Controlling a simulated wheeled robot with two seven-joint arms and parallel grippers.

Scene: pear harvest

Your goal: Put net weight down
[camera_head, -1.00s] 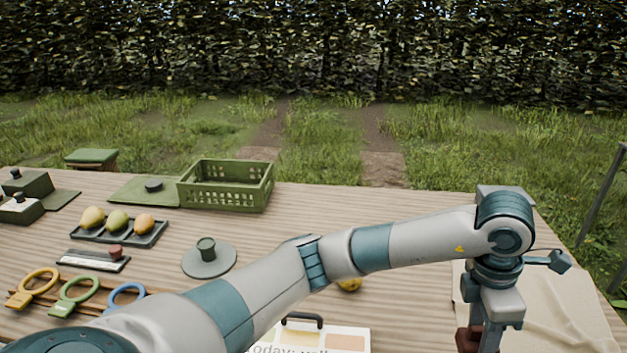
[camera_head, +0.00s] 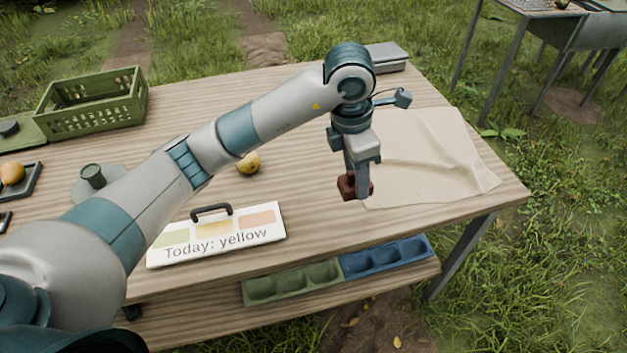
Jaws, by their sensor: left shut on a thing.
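My left gripper (camera_head: 360,182) points down near the right part of the wooden table, beside the left edge of a beige cloth. It is shut on a dark reddish-brown block (camera_head: 347,186), the likely net weight, partly hidden by the fingers. I cannot tell whether the block touches the table or hangs just above it. The beige cloth (camera_head: 430,160) lies spread and slightly wrinkled on the right end of the table (camera_head: 300,120). My right gripper is not in view.
A yellow pear (camera_head: 248,163) lies left of the gripper. A sign reading "Today: yellow" (camera_head: 222,241) lies in front. A green crate (camera_head: 92,104) stands at left. Green (camera_head: 292,283) and blue (camera_head: 386,258) trays sit on the lower shelf. A grey box (camera_head: 388,56) is at the back edge.

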